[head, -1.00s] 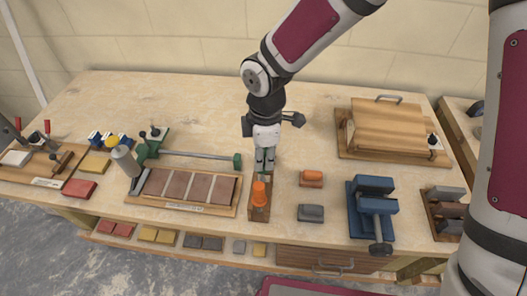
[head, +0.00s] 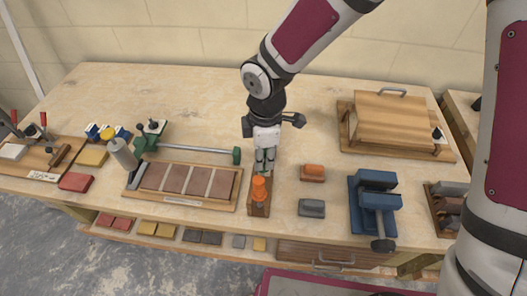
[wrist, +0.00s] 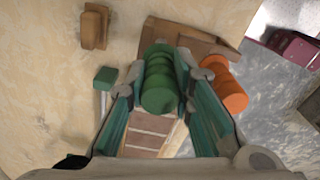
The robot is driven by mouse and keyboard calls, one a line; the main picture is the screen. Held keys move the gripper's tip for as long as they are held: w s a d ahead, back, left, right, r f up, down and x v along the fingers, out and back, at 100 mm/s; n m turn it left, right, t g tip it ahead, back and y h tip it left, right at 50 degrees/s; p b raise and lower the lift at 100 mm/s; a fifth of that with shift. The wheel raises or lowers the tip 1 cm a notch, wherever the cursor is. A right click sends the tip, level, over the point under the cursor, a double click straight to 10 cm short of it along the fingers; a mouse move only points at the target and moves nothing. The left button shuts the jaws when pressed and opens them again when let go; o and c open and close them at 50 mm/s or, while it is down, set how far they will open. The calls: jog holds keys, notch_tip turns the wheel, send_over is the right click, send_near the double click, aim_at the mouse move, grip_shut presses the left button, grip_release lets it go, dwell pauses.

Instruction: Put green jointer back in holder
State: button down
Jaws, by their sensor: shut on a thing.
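My gripper (head: 264,162) is shut on the green jointer (wrist: 160,84); its ribbed green handle sits between the two fingers in the wrist view. The wooden holder (head: 259,208) stands near the front edge of the bench, and part of it shows in the wrist view (wrist: 188,36). An orange jointer (head: 259,187) stands in the holder, beside the right finger in the wrist view (wrist: 224,84). My gripper is over the holder's far end. The fingers hide most of the green jointer in the head view, and I cannot tell whether its lower end is in the holder.
A tray of brown tiles (head: 240,196) lies close to the left of the holder. An orange-topped block (head: 312,172) and a grey block (head: 311,208) lie to its right, then a blue vise (head: 374,204). The bench behind my gripper is mostly clear.

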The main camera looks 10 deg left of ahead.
dwell(0.3)
jog(key=shift+f+b, duration=0.45)
jog(key=shift+f, duration=0.35)
jog(key=c, duration=0.8)
grip_release()
jog(key=shift+c, duration=0.2)
jog(key=shift+r+p, duration=2.25)
jog(key=shift+r, duration=1.8)
